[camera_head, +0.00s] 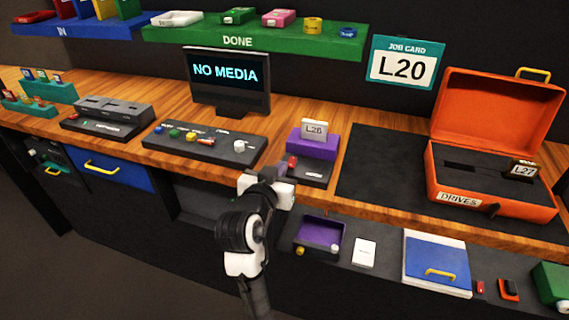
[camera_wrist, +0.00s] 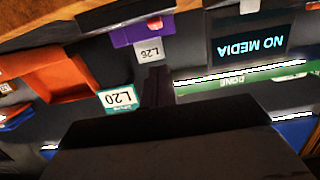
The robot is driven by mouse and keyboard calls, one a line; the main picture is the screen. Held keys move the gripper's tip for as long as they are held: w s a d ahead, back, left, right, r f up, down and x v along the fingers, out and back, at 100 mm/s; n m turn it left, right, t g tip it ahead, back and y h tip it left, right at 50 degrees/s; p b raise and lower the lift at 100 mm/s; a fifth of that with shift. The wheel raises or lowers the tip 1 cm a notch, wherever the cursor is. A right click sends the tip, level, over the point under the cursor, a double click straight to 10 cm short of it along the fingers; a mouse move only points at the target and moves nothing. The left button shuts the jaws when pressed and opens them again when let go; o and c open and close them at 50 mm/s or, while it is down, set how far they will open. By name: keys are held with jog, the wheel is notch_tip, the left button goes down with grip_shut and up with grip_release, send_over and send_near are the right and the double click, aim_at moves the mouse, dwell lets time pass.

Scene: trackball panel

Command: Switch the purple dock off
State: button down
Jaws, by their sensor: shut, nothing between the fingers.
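The purple dock (camera_head: 318,147) stands on the wooden bench with a grey base, and a drive labelled L26 (camera_head: 314,129) sits upright in its top. A red switch (camera_head: 292,161) is on the front left of its base. My gripper (camera_head: 280,172) is shut and empty, just in front of the dock's front left corner, close to the switch. I cannot tell whether it touches. The upside-down wrist view shows the purple dock (camera_wrist: 128,34), the L26 drive (camera_wrist: 149,53) and the red switch (camera_wrist: 154,24), with my dark fingers (camera_wrist: 157,78) near the drive in the picture.
A screen (camera_head: 228,82) reads NO MEDIA. A grey control panel (camera_head: 205,144) with coloured knobs lies left of the dock. An open orange DRIVES case (camera_head: 490,205) stands right, holding drive L27 (camera_head: 523,170). A job card (camera_head: 402,63) reads L20. A dark mat (camera_head: 385,165) lies clear.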

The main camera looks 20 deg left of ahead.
jog(key=shift+s+r+b, duration=0.1)
jog(key=shift+s+b, duration=0.35)
jog(key=shift+s, duration=1.8)
